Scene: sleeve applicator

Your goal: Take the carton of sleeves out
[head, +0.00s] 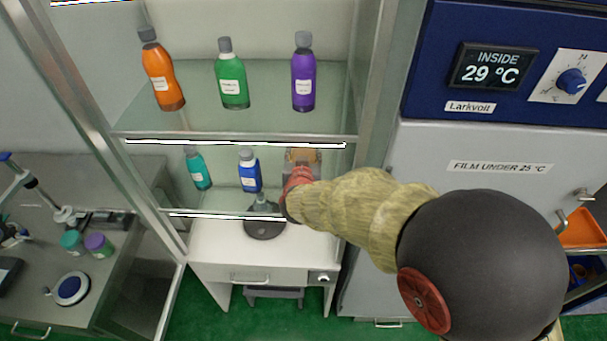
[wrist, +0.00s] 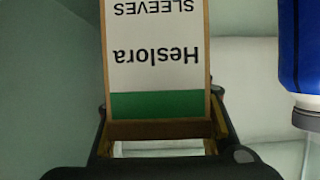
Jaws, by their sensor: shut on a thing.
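The carton of sleeves (wrist: 155,55) fills the upper middle of the wrist view. In the head view the carton (head: 302,156) shows only as a small tan patch on the cabinet's lower glass shelf level, beyond my gripper (head: 298,175). My arm hides most of it there.
A blue bottle (head: 249,172) stands close left of the carton, with a teal bottle (head: 199,170) further left. Orange (head: 162,75), green (head: 232,85) and purple (head: 303,75) bottles stand on the glass shelf above. The cabinet's right frame (head: 372,70) is near my arm.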

